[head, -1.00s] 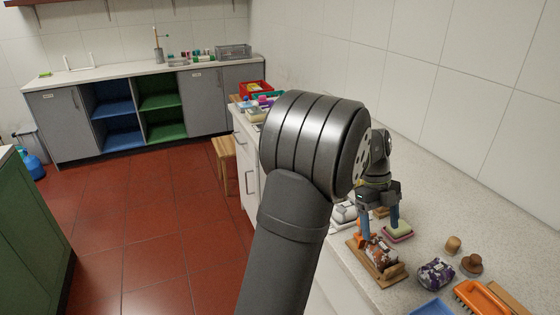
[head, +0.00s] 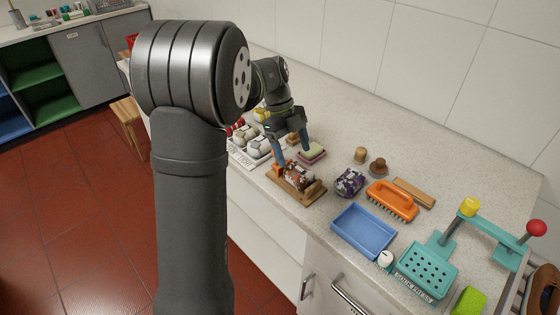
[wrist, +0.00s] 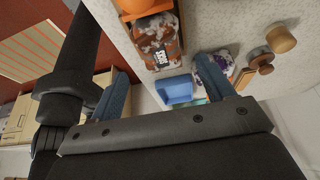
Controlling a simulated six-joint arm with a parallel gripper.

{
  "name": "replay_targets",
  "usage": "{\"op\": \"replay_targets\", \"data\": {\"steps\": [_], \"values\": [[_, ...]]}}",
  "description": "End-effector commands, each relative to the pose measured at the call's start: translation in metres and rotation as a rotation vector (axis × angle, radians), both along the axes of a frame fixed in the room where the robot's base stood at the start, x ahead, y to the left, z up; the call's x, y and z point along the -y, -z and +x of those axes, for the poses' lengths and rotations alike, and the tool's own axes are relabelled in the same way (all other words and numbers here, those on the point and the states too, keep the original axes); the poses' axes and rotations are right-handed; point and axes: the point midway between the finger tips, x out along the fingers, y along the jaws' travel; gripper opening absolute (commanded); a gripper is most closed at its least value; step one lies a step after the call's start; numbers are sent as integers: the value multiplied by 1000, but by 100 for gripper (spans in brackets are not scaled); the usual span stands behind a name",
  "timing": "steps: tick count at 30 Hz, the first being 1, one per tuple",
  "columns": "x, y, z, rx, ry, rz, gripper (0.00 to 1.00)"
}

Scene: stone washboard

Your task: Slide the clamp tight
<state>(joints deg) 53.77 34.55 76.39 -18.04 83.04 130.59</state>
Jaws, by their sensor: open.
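A wooden board (head: 313,197) lies on the counter with a brown and white bundle (head: 299,175) on it. A small orange part (head: 278,170), which looks like the clamp, sits at the board's left end, partly hidden behind my finger. In the wrist view the bundle (wrist: 160,45) shows a dark label, and the orange part (wrist: 140,8) is cut by the top edge. My gripper (head: 292,148) is open, its two blue fingers spread and pointing down by the board. Whether a finger touches the orange part, I cannot tell.
A pink dish with a pale green soap (head: 312,150) stands close behind the board. To the right are a purple bundle (head: 349,182), an orange brush (head: 392,201), a blue tray (head: 364,229) and a teal press (head: 428,268). White items in a tray (head: 248,143) stand left.

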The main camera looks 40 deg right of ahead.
Motion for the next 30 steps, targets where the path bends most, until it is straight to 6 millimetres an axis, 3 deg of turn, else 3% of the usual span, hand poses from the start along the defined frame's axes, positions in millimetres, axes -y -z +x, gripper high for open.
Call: {"op": "replay_targets", "data": {"steps": [14,17,18,20,30], "values": [[0,0,0,0,0,0,74],[0,-3,1,8,-3,-3,57],[-1,-7,3,22,-10,-8,52],[-3,-20,9,59,-27,-20,52],[-30,-119,49,356,-197,-131,52]]}}
